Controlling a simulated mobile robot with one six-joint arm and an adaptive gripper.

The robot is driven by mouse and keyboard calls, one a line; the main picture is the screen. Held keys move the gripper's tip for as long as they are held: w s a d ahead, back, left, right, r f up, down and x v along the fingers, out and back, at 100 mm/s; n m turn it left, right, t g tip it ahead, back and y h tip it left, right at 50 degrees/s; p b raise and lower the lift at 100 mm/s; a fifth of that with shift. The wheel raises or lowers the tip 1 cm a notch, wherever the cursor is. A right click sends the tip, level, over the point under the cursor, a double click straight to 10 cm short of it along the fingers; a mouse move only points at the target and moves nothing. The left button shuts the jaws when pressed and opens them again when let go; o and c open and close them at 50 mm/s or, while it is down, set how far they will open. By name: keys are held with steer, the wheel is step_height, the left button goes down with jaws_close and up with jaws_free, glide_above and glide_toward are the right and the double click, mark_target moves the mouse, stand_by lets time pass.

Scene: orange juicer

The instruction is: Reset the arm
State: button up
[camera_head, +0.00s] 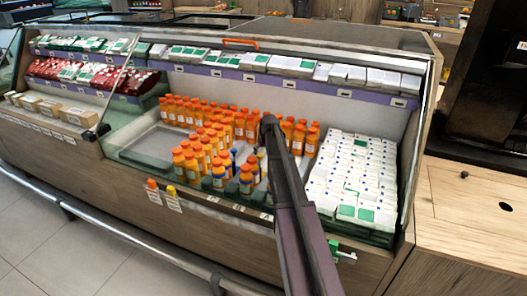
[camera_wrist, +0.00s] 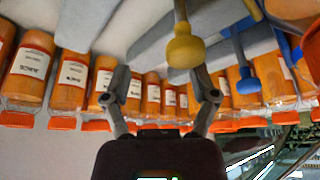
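My gripper (camera_wrist: 161,84) shows in the wrist view with its two fingers spread apart and nothing between them. Orange bottles stand beyond the fingers, appearing upside down with their caps low in the picture. In the head view my arm (camera_head: 297,215) rises from the bottom and reaches over the front of the display case (camera_head: 130,210). Its upper end is in front of the orange juice bottles (camera_head: 192,167). The gripper itself cannot be made out clearly there.
In the wrist view a yellow knob on a rod (camera_wrist: 186,52) is close, just above the finger gap; a blue-tipped rod (camera_wrist: 247,86) is to its right. White cartons (camera_head: 350,180) fill the case's right side. An empty tray area (camera_head: 150,145) lies left of the bottles.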

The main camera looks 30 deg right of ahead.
stand_by(0.4)
step_height(320, 180, up, 9)
steer(key=p, duration=0.9)
steer(key=shift+r, duration=0.2)
steer(key=shift+r+p, duration=0.4)
steer(key=shift+p, duration=0.2)
